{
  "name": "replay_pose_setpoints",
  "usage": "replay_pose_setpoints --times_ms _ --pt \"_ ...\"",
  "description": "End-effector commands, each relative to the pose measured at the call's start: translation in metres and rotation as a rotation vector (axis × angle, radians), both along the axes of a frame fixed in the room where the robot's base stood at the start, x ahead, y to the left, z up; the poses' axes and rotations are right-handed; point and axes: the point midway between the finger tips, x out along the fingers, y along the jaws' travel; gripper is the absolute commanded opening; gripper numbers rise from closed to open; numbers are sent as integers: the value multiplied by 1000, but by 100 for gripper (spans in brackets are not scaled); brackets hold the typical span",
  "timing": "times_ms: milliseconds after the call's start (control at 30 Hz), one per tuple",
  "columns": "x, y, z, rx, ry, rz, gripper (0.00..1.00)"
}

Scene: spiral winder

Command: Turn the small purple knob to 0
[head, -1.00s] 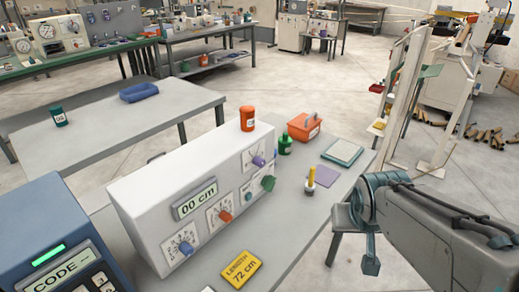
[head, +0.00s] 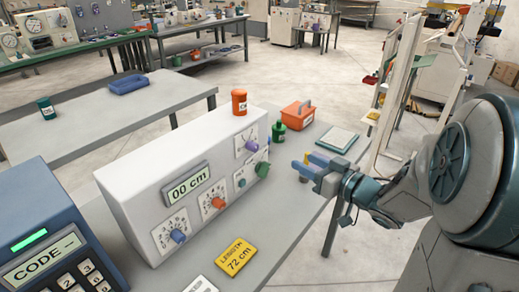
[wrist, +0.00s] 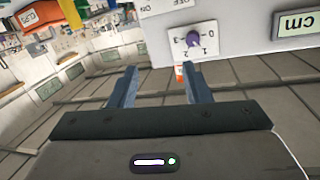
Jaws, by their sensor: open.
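The small purple knob (head: 251,146) sits on a white dial plate high at the right end of the white box's front panel. In the wrist view the purple knob (wrist: 193,40) shows upside down, with figures 0 to 3 around it; I cannot tell where it points. My gripper (head: 303,162) is open and empty, its blue fingers pointing at the panel from the right, apart from the knob. In the wrist view my gripper (wrist: 158,70) has its fingers spread below and left of the knob. The display (head: 189,187) reads 00 cm.
A green knob (head: 262,169) is close below the purple one. An orange knob (head: 218,203) and a blue knob (head: 178,236) are further left.

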Motion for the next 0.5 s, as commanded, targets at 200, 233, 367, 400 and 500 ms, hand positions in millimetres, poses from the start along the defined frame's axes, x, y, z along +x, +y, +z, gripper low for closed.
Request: replay_pose_setpoints --times_ms 200,233,367,400,500 --pt "-21 13 -2 126 6 160 44" --pt "-23 14 -2 135 7 170 44" --pt "-21 22 0 148 8 189 44" --pt "-18 26 0 148 7 189 44" --pt "-8 40 0 147 7 191 44"
